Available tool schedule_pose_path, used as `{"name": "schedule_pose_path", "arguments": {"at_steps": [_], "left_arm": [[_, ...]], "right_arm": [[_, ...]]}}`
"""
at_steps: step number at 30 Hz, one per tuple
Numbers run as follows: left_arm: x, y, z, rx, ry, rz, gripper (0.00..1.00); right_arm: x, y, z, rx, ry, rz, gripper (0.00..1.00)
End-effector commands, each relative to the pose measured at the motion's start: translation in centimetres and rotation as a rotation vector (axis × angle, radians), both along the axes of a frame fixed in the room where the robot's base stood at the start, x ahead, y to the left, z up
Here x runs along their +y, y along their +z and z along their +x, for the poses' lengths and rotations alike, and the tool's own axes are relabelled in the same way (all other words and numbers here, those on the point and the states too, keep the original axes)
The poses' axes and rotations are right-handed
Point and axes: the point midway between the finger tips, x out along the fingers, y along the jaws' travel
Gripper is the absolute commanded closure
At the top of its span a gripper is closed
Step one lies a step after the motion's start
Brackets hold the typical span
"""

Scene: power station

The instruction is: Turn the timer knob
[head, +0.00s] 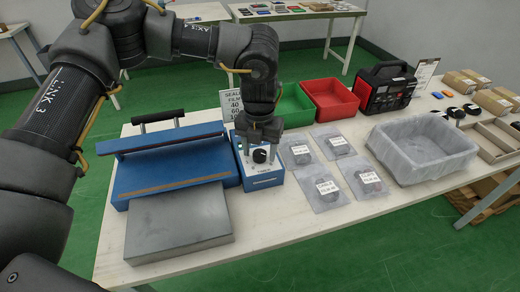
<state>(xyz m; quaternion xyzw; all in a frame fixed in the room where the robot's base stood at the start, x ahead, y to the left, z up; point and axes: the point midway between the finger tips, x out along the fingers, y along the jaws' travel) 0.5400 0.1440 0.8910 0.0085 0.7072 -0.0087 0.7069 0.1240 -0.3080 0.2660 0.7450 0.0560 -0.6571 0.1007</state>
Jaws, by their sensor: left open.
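The timer knob (260,156) is a black round knob on the top face of a small blue box (262,180) with a pale panel. The box stands on the white table beside a blue bag sealer (168,165). My left gripper (259,147) points down right over the knob, its open fingers close around or just above it. I cannot tell whether they touch it. The gripper body hides the back of the box. My right gripper is not in the head view.
Several flat clear bags (333,145) with labels lie right of the box. Behind are a green bin (293,108), a red bin (331,99) and a black-red power unit (386,88). A lined grey tub (425,150) stands right. A paper sign (231,104) stands behind the box.

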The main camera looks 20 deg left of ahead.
Motion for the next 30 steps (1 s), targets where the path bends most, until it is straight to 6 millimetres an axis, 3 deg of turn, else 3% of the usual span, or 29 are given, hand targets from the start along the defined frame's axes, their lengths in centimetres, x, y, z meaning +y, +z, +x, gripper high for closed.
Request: {"name": "schedule_pose_path", "arguments": {"at_steps": [9, 19, 30], "left_arm": [[-0.01, -0.26, -0.01, 0.0, 0.0, 0.001, 0.46], [-0.02, -0.23, 0.01, 0.0, 0.0, 0.001, 0.89], [-0.03, -0.16, 0.06, -0.001, 0.073, 0.0, 0.89]], "right_arm": [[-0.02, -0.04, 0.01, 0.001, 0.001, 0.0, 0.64], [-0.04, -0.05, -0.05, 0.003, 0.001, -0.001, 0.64], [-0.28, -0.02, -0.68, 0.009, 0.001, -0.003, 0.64]]}}
